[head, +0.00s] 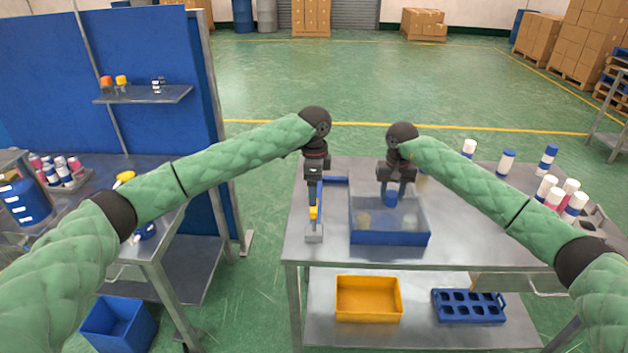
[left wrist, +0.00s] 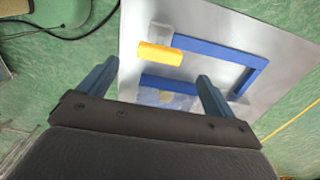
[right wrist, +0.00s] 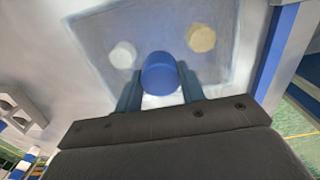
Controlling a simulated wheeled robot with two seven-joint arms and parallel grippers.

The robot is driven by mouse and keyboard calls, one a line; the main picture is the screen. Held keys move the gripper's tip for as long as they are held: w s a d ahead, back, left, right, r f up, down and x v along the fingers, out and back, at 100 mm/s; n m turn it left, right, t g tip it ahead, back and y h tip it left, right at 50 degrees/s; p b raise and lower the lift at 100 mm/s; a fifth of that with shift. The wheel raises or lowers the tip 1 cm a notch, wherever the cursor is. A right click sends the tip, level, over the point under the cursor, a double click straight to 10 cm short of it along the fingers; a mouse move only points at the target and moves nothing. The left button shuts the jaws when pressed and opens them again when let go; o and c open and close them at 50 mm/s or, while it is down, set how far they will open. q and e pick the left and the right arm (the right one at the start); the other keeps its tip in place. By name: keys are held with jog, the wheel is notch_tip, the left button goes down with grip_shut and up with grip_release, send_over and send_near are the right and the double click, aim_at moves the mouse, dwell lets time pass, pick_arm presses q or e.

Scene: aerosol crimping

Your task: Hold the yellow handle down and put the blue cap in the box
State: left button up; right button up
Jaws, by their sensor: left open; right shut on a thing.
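The yellow handle (head: 313,212) belongs to a small grey press at the left of the table. It also shows in the left wrist view (left wrist: 160,54). My left gripper (head: 312,197) is open above the handle, its fingers apart with nothing between them. My right gripper (head: 391,188) is shut on the blue cap (head: 391,200), which shows between its fingertips in the right wrist view (right wrist: 160,73). The cap is over or inside the box (head: 388,238), which has a blue lower band and clear upper walls; its exact height is unclear.
A white cap (right wrist: 123,55) and a tan cap (right wrist: 201,39) lie in the box. Several capped cans (head: 506,162) stand at the table's right. A yellow bin (head: 368,298) and a blue rack (head: 468,306) are on the lower shelf. The tabletop right of the box is clear.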

aim_at(314, 211)
pick_arm(q)
notch_tip(314, 211, down, 10)
dwell(0.5)
jog(key=shift+c, duration=0.2)
jog(key=c, duration=1)
